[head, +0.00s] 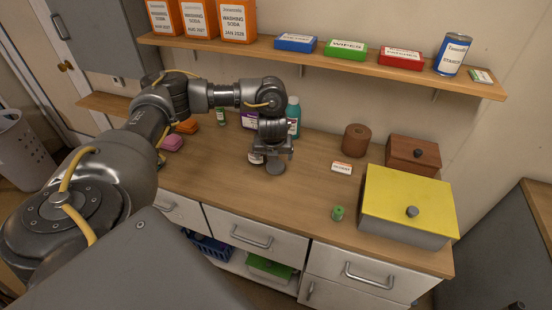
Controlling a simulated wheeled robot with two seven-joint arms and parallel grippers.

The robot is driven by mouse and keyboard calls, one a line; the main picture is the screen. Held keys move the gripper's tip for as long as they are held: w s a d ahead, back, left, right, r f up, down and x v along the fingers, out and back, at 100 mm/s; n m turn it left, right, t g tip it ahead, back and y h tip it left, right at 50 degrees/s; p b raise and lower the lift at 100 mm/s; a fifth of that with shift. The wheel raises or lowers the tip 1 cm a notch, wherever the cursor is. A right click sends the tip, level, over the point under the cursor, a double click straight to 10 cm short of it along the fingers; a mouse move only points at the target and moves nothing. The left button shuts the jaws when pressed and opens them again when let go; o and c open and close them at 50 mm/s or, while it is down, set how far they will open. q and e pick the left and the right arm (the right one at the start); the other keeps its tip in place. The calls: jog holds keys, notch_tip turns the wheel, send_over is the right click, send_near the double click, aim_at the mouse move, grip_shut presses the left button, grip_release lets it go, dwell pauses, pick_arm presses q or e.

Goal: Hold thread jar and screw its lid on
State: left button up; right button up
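My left arm reaches in from the left, and its gripper (277,155) points down over the middle of the wooden counter. A small jar with a white label (256,158) shows at the left side of the gripper, partly hidden by it; it may be the thread jar. A grey round piece (276,168) shows just below the gripper, close to the counter; it may be the lid. I cannot tell whether the fingers touch either one or how far apart they are. My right gripper is not in view.
A green spool-like piece (338,213), a small white box (341,167), a brown roll (356,140), a wooden box (412,155) and a yellow-topped box (408,203) stand to the right. A teal bottle (293,117) stands behind the gripper. The counter's front middle is clear.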

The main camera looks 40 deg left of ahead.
pick_arm(q)
jog(key=b, duration=0.2)
send_over(275, 168)
jog(key=s+d, duration=0.2)
jog(key=f, duration=0.5)
jog(key=shift+s+a, duration=0.1)
jog(key=shift+s, duration=0.1)
jog(key=shift+a+f, duration=0.1)
jog(key=shift+f, duration=0.1)
jog(key=shift+r, duration=0.1)
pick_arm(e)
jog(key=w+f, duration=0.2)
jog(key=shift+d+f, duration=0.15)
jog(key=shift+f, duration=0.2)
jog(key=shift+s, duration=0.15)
pick_arm(q)
jog(key=shift+w+f, duration=0.15)
jog(key=shift+f, duration=0.05)
jog(key=x, duration=0.5)
jog(key=shift+w+r+p, duration=0.1)
jog(key=shift+w+p, duration=0.1)
jog(key=shift+p, duration=0.15)
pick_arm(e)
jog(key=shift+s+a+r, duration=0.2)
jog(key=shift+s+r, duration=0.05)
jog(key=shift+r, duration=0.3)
